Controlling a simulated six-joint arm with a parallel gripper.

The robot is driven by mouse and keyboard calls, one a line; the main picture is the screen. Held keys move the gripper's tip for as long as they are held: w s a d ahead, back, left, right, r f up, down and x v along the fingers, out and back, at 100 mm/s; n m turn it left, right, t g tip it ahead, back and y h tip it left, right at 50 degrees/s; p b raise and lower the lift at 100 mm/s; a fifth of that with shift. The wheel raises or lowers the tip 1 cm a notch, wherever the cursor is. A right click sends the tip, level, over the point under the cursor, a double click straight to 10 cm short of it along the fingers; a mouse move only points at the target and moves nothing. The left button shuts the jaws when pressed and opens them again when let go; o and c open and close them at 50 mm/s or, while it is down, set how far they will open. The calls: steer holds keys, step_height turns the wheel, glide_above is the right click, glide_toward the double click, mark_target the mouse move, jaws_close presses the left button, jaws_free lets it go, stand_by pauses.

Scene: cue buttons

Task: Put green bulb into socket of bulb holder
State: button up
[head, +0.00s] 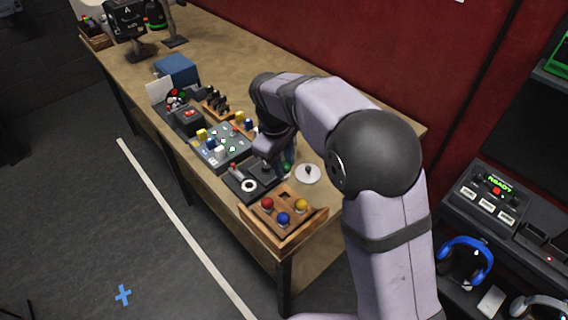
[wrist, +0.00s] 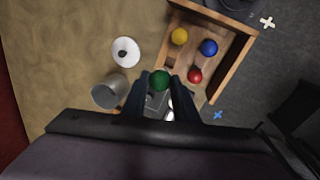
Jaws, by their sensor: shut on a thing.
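The green bulb (wrist: 159,79) sits between the two fingers of my gripper (wrist: 160,82), which is shut on it; in the head view only a bit of its green (head: 287,168) shows beside my wrist. The bulb holder is the dark box (head: 239,187) with a white ring-like socket (head: 249,185) at the table's front edge. My gripper is over or just behind the right part of this box in the head view. In the wrist view the fingers and bulb hide most of the box, and the gap between bulb and socket cannot be judged.
A wooden tray (head: 305,228) holds red (head: 267,203), blue (head: 284,218) and yellow (head: 301,204) bulbs right beside the holder. A white disc (head: 308,173) and a grey cup (wrist: 109,92) stand close by. A button panel (head: 221,146) lies on the holder's other side.

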steer(key=shift+s+a+r+p, duration=0.15)
steer(key=shift+a+r+p, duration=0.2)
steer(key=shift+p, duration=0.1)
steer(key=w+a+f+p, duration=0.2)
steer(key=a+p, duration=0.3)
steer(key=a, duration=0.5)
steer(key=shift+w+f+p, duration=0.2)
steer(key=shift+w+p, duration=0.1)
steer(key=shift+w, duration=0.1)
steer(key=shift+f, duration=0.15)
steer(key=shift+f+b, duration=1.6)
steer(key=shift+f, duration=0.2)
steer(key=shift+f+p, duration=0.3)
steer(key=shift+f, duration=0.1)
stand_by(0.8)
